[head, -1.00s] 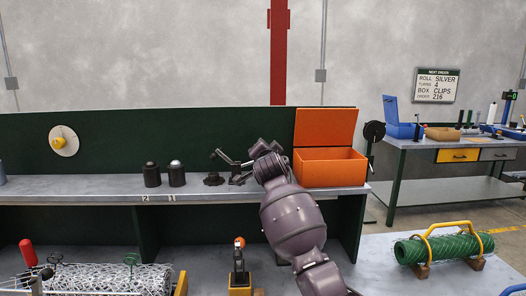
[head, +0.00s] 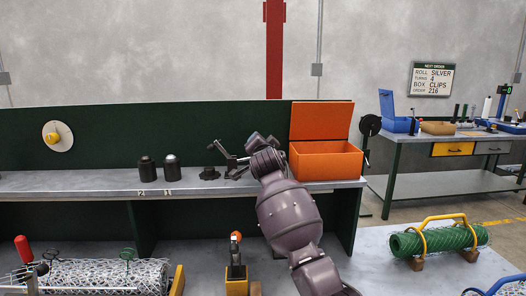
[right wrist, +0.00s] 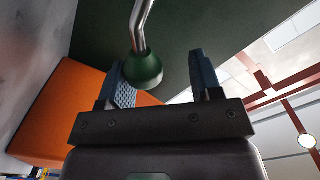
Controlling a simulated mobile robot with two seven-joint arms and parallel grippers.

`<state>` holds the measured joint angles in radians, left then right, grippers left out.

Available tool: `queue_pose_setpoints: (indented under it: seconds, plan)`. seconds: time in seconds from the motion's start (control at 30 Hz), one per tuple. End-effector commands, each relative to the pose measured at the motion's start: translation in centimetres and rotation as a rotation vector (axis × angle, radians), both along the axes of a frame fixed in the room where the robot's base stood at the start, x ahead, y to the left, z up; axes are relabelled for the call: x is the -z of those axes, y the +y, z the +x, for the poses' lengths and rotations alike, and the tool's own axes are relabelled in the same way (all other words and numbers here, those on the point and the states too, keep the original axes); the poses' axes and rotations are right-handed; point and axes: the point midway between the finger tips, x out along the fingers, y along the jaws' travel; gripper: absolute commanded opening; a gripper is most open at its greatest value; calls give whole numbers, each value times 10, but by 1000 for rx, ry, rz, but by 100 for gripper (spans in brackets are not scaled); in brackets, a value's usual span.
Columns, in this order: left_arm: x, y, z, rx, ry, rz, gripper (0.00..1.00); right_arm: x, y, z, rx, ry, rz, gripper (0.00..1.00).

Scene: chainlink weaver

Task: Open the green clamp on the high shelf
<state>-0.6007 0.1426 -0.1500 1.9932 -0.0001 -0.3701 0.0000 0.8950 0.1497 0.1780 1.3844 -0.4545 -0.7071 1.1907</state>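On the high shelf (head: 90,183), a small dark clamp-like fixture (head: 209,173) stands left of the orange box, with a dark bar slanting up beside it. Its green parts are hard to make out in the head view. My right gripper (head: 256,143) is at this fixture, its fingers small and partly hidden by the wrist. In the right wrist view, my right gripper (right wrist: 156,80) is open. A green knob (right wrist: 144,70) on a bent metal lever (right wrist: 139,25) shows between the fingers, closer to the left finger and overlapping it; contact cannot be told. My left gripper is out of view.
An open orange box (head: 325,165) stands right of my right gripper. Below are a wire mesh roll (head: 100,275), an orange-topped fixture (head: 236,265) and a green mesh roll (head: 440,240).

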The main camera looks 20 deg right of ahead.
Motion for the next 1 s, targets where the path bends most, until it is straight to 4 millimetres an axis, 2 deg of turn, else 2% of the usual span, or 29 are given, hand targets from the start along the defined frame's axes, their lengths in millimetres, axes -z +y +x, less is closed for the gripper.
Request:
queue_pose_setpoints:
  seconds: [0.23, 0.6, 0.8, 1.0]
  plan:
    - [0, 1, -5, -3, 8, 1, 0, -1, 10, -28, -4, -3, 2, 57]
    - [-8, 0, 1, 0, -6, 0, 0, 1, 24, -80, -1, 1, 3, 57]
    - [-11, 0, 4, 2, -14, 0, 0, 1, 28, -96, -1, 2, 3, 57]
    - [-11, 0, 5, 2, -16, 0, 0, 1, 29, -100, 0, 3, 1, 57]
